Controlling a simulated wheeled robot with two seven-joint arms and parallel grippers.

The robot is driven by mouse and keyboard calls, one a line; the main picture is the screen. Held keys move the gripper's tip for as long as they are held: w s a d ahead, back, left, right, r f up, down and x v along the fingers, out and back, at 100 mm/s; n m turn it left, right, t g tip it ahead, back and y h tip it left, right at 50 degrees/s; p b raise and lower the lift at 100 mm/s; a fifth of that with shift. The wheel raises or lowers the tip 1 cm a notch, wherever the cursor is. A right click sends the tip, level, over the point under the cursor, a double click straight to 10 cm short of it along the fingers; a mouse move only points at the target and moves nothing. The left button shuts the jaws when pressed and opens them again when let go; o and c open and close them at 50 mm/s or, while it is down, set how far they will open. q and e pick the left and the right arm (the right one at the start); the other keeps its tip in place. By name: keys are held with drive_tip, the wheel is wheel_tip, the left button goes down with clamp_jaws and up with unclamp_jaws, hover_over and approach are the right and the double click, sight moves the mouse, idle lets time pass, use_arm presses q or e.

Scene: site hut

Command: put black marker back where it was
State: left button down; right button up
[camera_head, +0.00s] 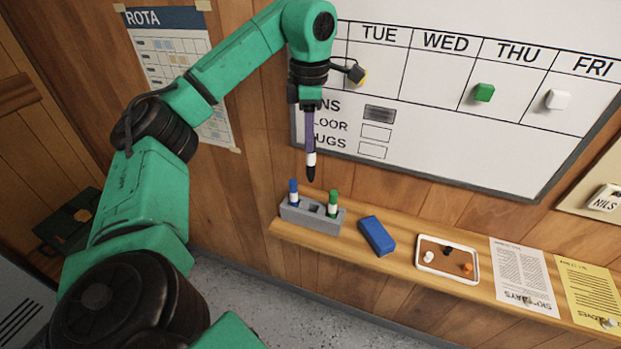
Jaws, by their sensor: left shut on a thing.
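My left gripper (309,143) points down in front of the whiteboard's lower left and is shut on the black marker (311,160). The marker hangs upright with its black end down and a white band above it; its upper part is hidden in the fingers. In the picture it shows above the grey marker holder (323,225), apart from it. The holder stands at the left end of the wooden shelf, with a blue marker (293,193) at its left and a green marker (332,203) at its right. Between them is an empty slot. My right gripper is not in view.
On the shelf (394,263), right of the holder, are a blue eraser (377,235), a tray (447,275) with several small pieces, and paper sheets (523,273). The whiteboard (450,140) bears green (484,92) and white (557,99) magnets. A rota sheet (165,19) hangs left.

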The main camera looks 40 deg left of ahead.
sight(312, 170)
use_arm(q)
drive_tip(key=f+b, duration=0.1)
drive_tip(key=f, duration=0.1)
drive_tip(key=w+f+b, duration=0.1)
drive_tip(key=f, duration=0.2)
drive_tip(key=f+b, duration=0.1)
drive_tip(key=f, duration=0.2)
drive_tip(key=shift+w+f, duration=0.1)
drive_tip(key=shift+w, duration=0.15)
drive_tip(key=shift+f+b, duration=0.35)
drive_tip(key=shift+f, duration=0.45)
drive_tip(key=shift+s+a+f+p, duration=0.1)
drive_tip(key=shift+f+p, duration=0.1)
drive_tip(key=shift+p, duration=0.1)
wheel_tip(312, 170, down, 5)
drive_tip(key=shift+s+r+p, duration=0.1)
drive_tip(key=shift+r+p, duration=0.05)
drive_tip(key=shift+p, duration=0.15)
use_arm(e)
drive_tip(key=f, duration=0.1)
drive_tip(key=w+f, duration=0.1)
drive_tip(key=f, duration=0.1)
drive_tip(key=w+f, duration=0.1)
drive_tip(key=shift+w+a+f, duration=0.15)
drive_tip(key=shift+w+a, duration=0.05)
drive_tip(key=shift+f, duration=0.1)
